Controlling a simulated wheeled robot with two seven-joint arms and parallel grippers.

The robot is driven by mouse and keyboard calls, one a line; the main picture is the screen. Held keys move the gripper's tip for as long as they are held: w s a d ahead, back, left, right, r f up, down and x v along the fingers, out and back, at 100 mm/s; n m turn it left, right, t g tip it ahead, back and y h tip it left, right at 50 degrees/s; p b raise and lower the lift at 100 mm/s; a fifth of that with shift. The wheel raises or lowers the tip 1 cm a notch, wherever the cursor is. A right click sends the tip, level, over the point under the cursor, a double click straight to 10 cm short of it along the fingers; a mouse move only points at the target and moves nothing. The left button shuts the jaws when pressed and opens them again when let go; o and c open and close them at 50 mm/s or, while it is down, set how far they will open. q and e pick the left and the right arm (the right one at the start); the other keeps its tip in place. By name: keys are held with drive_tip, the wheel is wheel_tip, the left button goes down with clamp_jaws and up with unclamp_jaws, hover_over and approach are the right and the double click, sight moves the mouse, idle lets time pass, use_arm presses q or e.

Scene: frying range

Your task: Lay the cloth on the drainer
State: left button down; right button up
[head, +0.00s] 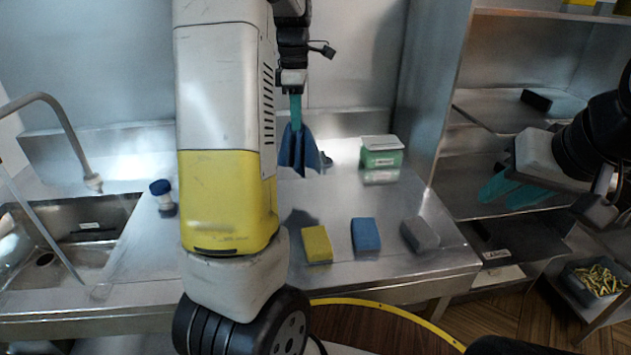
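A dark blue cloth (299,152) hangs in folds from my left gripper (296,122), over the back part of the steel counter. The teal fingers of this gripper are shut on its top. Whether its lower edge touches the counter I cannot tell. My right gripper (508,192) is at the right, in front of the shelves, with its teal fingers apart and nothing seen between them. I cannot clearly make out a drainer; my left arm hides much of the counter's middle.
On the steel counter (375,280) are a yellow sponge (317,245), a blue sponge (366,237), a grey block (419,235) and a green-and-white box (381,153). A blue-capped bottle (163,196) stands beside the sink (75,235). Metal shelves (470,150) stand at the right.

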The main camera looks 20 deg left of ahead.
use_arm(q)
wheel_tip(320, 180, down, 2)
drive_tip(key=shift+f, duration=0.15)
idle(0.4)
drive_tip(key=w+a+f+b, duration=0.1)
drive_tip(key=w+a, duration=0.5)
drive_tip(key=w, duration=0.5)
drive_tip(key=s+d+f, duration=0.3)
drive_tip(key=s+f, duration=0.2)
drive_tip(key=s, duration=0.1)
drive_tip(key=s+d+f, duration=0.3)
drive_tip(key=s+f, duration=0.2)
drive_tip(key=s, duration=0.1)
drive_tip(key=s+d+f, duration=0.3)
drive_tip(key=s+f, duration=0.2)
drive_tip(key=s, duration=0.1)
drive_tip(key=shift+s+d+f, duration=0.1)
drive_tip(key=shift+d+f, duration=0.15)
drive_tip(key=shift+f, duration=0.1)
drive_tip(key=c, duration=1.2)
unclamp_jaws()
